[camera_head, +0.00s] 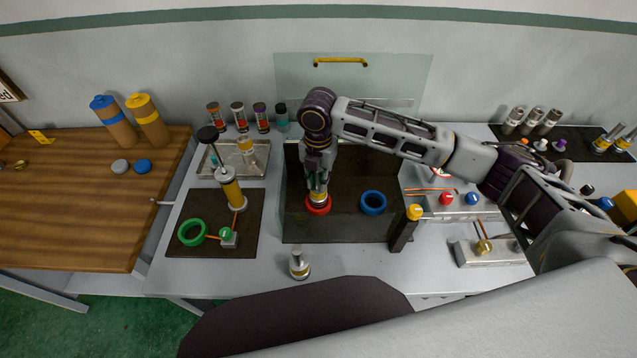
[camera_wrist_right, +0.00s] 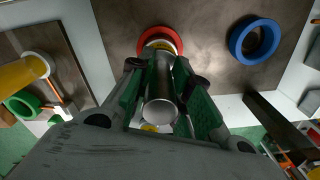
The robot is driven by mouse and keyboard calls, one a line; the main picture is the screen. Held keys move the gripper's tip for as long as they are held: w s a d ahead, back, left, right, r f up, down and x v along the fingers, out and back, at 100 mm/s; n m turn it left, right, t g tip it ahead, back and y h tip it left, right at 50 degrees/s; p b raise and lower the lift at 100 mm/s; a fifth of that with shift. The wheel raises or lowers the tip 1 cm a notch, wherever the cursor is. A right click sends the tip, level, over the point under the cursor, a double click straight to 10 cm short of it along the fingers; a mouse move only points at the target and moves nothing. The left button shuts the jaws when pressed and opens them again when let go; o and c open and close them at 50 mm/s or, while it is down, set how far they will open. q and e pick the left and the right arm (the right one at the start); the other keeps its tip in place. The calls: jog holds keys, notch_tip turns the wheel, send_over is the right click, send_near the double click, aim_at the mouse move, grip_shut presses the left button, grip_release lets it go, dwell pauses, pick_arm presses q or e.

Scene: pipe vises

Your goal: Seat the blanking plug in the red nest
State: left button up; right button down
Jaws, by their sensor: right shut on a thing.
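The red nest (camera_head: 318,207) is a red ring on the dark mat in the middle of the table. It also shows in the right wrist view (camera_wrist_right: 173,36), partly hidden behind the plug. My right gripper (camera_head: 318,182) points down over the ring, its fingers shut around a silver cylindrical plug with a yellow band (camera_head: 319,197). In the right wrist view the plug (camera_wrist_right: 160,105) lies between the green-padded fingers, its far end at the ring's opening. I cannot tell how deep it sits. My left gripper is not in view.
A blue ring (camera_head: 373,202) lies right of the red one, near a dark post with a yellow top (camera_head: 403,230). A green ring (camera_head: 192,232) is on the left mat (camera_head: 180,250). A clear panel (camera_head: 390,75) stands behind.

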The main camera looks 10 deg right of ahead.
jog(key=shift+f, duration=1.25)
jog(key=c, duration=1.3)
grip_release()
jog(key=shift+f, duration=0.1)
jog(key=shift+r+b, duration=0.45)
jog(key=shift+r, duration=5.65)
